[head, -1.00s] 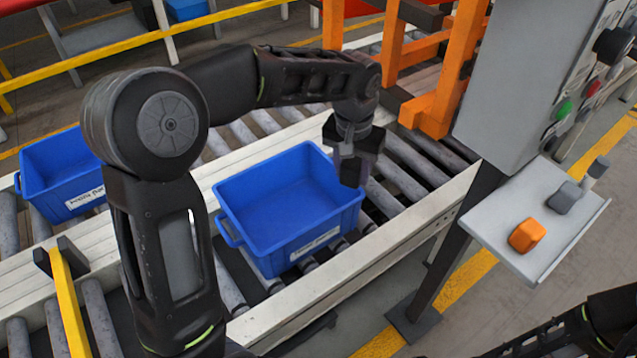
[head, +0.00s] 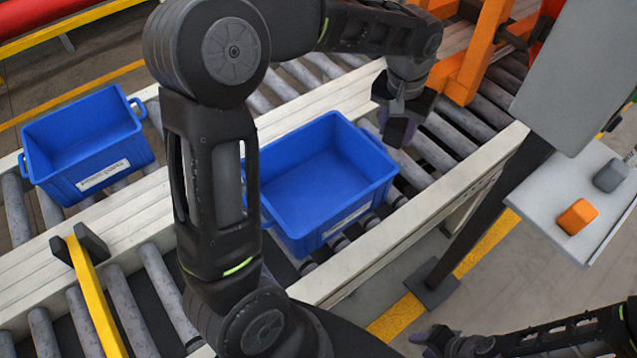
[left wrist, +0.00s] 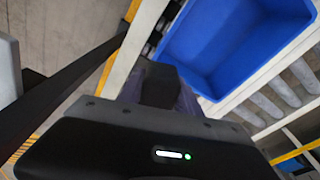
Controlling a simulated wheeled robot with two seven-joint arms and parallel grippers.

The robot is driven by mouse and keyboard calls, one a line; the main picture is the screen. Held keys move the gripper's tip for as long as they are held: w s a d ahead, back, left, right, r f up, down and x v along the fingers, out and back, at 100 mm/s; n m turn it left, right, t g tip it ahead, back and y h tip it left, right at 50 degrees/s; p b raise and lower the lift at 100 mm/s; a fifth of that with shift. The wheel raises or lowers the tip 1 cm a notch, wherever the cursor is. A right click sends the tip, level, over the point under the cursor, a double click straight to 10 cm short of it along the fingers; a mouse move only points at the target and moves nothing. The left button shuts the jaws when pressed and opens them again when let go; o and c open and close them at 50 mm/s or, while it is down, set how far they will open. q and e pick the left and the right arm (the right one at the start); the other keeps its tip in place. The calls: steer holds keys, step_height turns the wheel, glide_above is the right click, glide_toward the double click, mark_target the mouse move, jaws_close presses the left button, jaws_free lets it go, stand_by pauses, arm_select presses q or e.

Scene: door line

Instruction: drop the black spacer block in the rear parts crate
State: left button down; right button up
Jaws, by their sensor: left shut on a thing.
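My left gripper (head: 398,128) is at the right rear corner of the nearer blue crate (head: 320,190) in the head view, above rim height. In the left wrist view it is shut on a dark block, the black spacer block (left wrist: 160,84). A second blue crate (head: 85,150) stands on the rollers at the left. Both crates look empty, and their labels are too blurred to read. My right gripper (head: 432,343) is low at the bottom right, small and dark.
The crates stand on roller conveyors with pale side rails (head: 410,240). An orange frame (head: 470,70) stands just beyond my left gripper. A grey panel and a shelf (head: 545,205) with an orange block (head: 577,217) and a grey block (head: 611,176) are at the right.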

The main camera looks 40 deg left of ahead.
arm_select(q)
steer(key=s+a+f+n+b, duration=0.1)
steer(key=s+a+f+n, duration=0.2)
steer(key=a, duration=0.4)
steer(key=s+a+f+n+b, duration=0.1)
steer(key=s+a+f+n, duration=0.3)
steer(key=a, duration=0.4)
step_height(320, 180, down, 2)
steer(key=shift+s+a+f+y+b, duration=0.15)
steer(key=shift+s+f+y+b, duration=0.2)
steer(key=shift+s, duration=0.55)
steer(key=shift+f+b, duration=2.2)
steer(key=shift+f, duration=0.75)
steer(key=c, duration=0.7)
jaws_free()
steer(key=shift+c, duration=0.2)
steer(key=shift+r, duration=0.15)
